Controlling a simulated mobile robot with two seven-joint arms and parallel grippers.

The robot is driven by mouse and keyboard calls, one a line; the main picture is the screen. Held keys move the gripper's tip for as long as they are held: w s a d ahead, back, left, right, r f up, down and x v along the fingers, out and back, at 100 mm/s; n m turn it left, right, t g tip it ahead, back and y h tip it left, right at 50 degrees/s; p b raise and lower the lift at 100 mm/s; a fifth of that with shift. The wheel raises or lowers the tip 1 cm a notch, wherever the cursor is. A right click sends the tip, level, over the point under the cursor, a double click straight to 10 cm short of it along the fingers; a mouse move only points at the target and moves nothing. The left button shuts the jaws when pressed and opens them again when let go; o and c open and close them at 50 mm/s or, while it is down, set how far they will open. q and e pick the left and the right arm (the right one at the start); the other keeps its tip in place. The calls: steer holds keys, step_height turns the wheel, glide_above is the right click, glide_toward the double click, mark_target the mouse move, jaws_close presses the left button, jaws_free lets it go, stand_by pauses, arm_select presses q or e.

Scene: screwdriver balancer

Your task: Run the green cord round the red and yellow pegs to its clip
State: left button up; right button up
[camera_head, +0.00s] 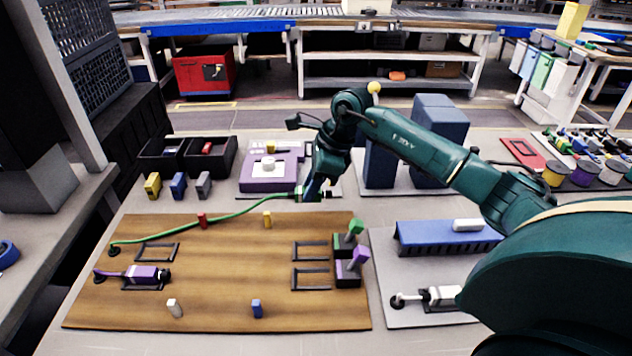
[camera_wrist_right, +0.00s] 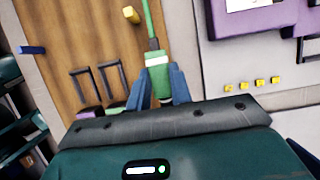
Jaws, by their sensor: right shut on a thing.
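The green cord (camera_head: 160,238) runs from an anchor at the left of the wooden board (camera_head: 225,280) up to my right gripper (camera_head: 308,192). The gripper is shut on the cord's green plug (camera_wrist_right: 157,70), with blue fingers on both sides of it, above the board's far edge. The cord passes close by the base of the red peg (camera_head: 202,220); I cannot tell on which side. It passes beyond the yellow peg (camera_head: 267,219), apart from it; that peg also shows in the wrist view (camera_wrist_right: 131,14). The green clip (camera_head: 355,226) stands at the board's right edge. My left gripper is not in view.
A purple clip (camera_head: 360,255) stands just nearer than the green one. A purple plug (camera_head: 145,275), a white peg (camera_head: 174,308), a blue peg (camera_head: 257,308) and black frames (camera_head: 311,251) are on the board. A purple device (camera_head: 258,180) lies behind it. The board's middle is clear.

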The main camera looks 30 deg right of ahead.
steer(key=shift+s+a+p, duration=0.3)
steer(key=shift+s+a, duration=0.2)
steer(key=shift+s, duration=0.55)
steer(key=shift+s+a+p, duration=0.3)
steer(key=shift+s+a, duration=0.25)
steer(key=shift+s, duration=0.45)
steer(key=shift+s+a+p, duration=0.3)
steer(key=shift+s+a, duration=0.2)
steer(key=shift+s, duration=0.55)
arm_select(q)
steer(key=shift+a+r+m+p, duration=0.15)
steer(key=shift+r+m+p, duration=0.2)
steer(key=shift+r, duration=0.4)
arm_select(e)
steer(key=shift+s+a, duration=0.35)
steer(key=shift+s, duration=0.3)
steer(key=shift+s+a, duration=0.3)
steer(key=shift+s, duration=0.35)
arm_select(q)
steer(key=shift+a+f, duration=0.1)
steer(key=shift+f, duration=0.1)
arm_select(e)
steer(key=shift+w+a, duration=0.1)
steer(key=shift+a, duration=0.05)
arm_select(q)
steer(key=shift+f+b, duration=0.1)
steer(key=shift+b, duration=0.25)
arm_select(e)
steer(key=shift+f, duration=0.1)
